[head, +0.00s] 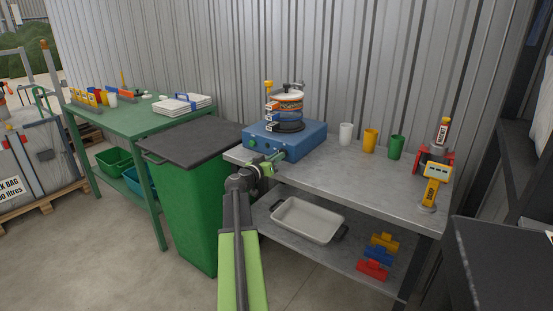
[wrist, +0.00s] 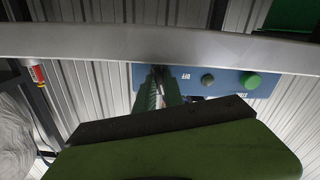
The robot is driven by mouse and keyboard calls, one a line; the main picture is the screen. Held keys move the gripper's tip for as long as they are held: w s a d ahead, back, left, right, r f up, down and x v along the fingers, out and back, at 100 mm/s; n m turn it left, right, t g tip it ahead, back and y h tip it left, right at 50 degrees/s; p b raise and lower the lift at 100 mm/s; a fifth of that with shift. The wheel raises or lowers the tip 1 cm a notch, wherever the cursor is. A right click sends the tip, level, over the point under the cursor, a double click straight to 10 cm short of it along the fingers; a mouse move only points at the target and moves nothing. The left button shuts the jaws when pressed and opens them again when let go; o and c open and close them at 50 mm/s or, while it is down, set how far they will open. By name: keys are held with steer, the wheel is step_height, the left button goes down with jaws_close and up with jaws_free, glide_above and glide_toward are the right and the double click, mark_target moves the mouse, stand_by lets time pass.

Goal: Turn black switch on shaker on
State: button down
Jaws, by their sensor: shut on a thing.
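The shaker (head: 308,140) is a blue box with a stack of round sieves (head: 289,106) clamped on top. It stands at the left end of the metal bench. My gripper (head: 273,163) is at the right part of its front panel. In the wrist view, my gripper's fingers (wrist: 158,88) reach the blue panel (wrist: 228,84) beside an upside-down OFF label. They are shut on the black switch, which they mostly hide, so its position cannot be told. A dark round knob (wrist: 208,78) and a green button (wrist: 251,80) show to the right.
The metal bench (head: 330,180) carries white, yellow and green cups (head: 370,141) and a yellow device (head: 434,185). A tray (head: 307,220) lies on its lower shelf. A green bin (head: 196,205) with a dark lid stands close left of my arm. The bench edge (wrist: 100,40) crosses the wrist view.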

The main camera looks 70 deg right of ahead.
steer(key=shift+w+m, duration=0.1)
steer(key=shift+m, duration=1.4)
steer(key=c, duration=1.4)
jaws_free()
steer(key=shift+c, duration=0.2)
steer(key=shift+m, duration=0.3)
steer(key=v, duration=1.7)
steer(key=shift+a, duration=0.2)
